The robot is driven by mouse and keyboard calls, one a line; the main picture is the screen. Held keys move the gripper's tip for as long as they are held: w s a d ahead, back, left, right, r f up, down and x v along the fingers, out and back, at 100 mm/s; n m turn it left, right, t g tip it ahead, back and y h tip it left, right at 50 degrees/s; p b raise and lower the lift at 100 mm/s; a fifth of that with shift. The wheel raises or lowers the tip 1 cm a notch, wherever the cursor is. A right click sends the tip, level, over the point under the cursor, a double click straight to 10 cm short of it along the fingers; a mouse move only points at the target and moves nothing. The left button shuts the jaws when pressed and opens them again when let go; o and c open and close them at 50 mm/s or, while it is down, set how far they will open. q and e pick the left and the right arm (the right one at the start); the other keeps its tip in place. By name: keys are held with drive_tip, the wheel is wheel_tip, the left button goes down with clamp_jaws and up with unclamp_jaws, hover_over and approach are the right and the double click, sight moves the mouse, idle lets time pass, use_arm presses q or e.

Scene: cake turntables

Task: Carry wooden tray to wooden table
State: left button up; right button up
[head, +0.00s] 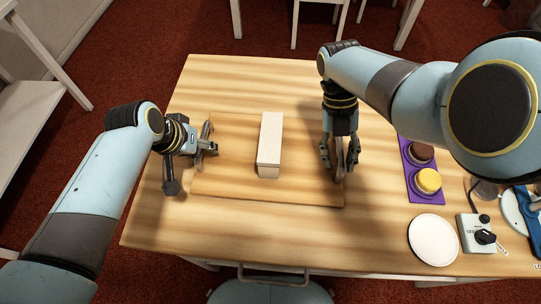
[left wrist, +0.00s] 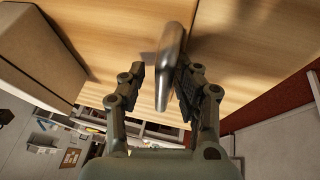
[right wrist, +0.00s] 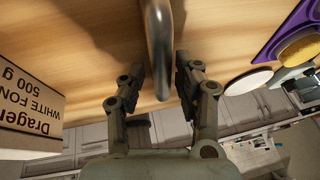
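The wooden tray (head: 232,186) lies flat on the wooden table (head: 160,228), with a metal handle at its left and right ends. A pale box (head: 270,140) stands on the tray; the right wrist view shows print on the box (right wrist: 28,100), "WHITE FON" and "500 g". My left gripper (head: 210,148) is open at the left handle (left wrist: 172,68), one finger each side, the right-hand finger close to it. My right gripper (head: 338,162) points down, open, with the right handle (right wrist: 158,45) between its fingers and gaps on both sides.
Right of the tray are a purple board (head: 427,196) with a brown and a yellow round cake, a white plate (head: 433,239) and a grey device (head: 478,233) with a black knob. Chairs stand beyond the far edge. The table behind the tray is clear.

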use_arm(q)
drive_tip(key=shift+a, duration=0.1)
drive_tip(key=shift+s+a+r, duration=0.1)
drive_tip(key=shift+a+r, duration=0.05)
drive_tip(key=shift+r, duration=0.4)
use_arm(e)
drive_tip(key=shift+d+f, duration=0.1)
use_arm(q)
drive_tip(key=v, duration=1.1)
use_arm(e)
drive_tip(key=v, duration=1.2)
use_arm(q)
drive_tip(key=shift+s+f, duration=0.15)
use_arm(e)
drive_tip(key=shift+s, duration=0.15)
